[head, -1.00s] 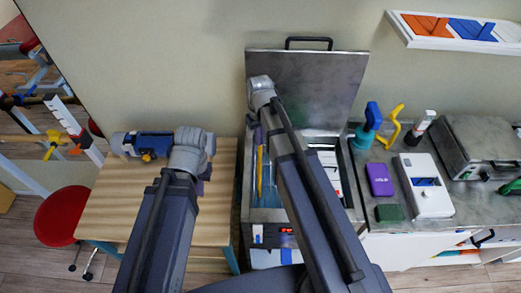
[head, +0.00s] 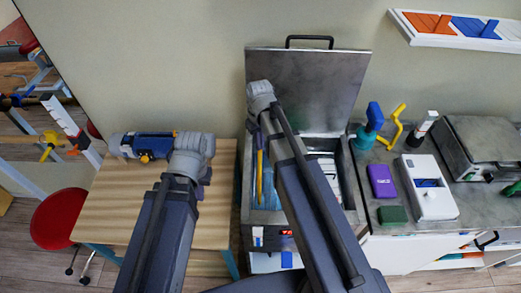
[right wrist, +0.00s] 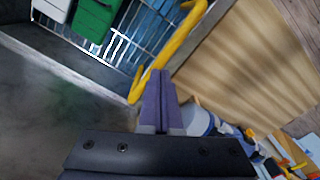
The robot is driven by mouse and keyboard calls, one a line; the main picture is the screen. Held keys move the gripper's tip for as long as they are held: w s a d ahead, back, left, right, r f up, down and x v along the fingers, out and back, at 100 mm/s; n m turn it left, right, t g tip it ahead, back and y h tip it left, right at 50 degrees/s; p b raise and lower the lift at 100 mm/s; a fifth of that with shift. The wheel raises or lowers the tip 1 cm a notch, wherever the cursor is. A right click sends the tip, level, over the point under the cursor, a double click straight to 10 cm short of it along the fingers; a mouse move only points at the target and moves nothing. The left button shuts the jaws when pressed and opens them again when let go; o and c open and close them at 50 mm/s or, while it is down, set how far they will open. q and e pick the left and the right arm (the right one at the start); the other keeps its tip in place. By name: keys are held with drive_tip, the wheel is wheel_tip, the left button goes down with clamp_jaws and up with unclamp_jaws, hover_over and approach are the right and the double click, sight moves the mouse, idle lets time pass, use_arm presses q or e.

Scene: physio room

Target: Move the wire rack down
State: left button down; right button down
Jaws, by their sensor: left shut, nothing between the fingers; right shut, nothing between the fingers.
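The wire rack (right wrist: 150,22) shows in the right wrist view as thin metal wires in the open steel tank (head: 346,180). A yellow bar with a hooked end (right wrist: 172,46) runs beside it; this bar also shows in the head view (head: 259,172). My right gripper (right wrist: 160,78) is shut and empty, its purple fingertips close to the yellow bar; contact cannot be told. In the head view my right gripper (head: 254,130) is over the tank's left side, and my arm hides much of the rack. My left gripper (head: 204,182) is shut and empty over the wooden table.
The tank's lid (head: 320,85) stands open against the wall. A green and a white pack (right wrist: 94,18) hang in the tank. The wooden table (head: 112,215) holds a blue device (head: 135,146). The right counter holds a purple box (head: 381,181) and a white device (head: 428,200).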

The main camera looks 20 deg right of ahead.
wheel_tip(320, 180, up, 9)
drive_tip(key=p, duration=0.8)
drive_tip(key=shift+p, duration=0.3)
drive_tip(key=shift+f, duration=0.1)
idle(0.8)
drive_tip(key=s+a+f+n+h+b, duration=0.1)
drive_tip(key=s+a+f+b, duration=0.9)
drive_tip(key=s+f+b, duration=0.2)
drive_tip(key=shift+s+a+f+b, duration=0.25)
drive_tip(key=shift+s+f+b, duration=0.2)
drive_tip(key=shift+s, duration=0.7)
idle(1.4)
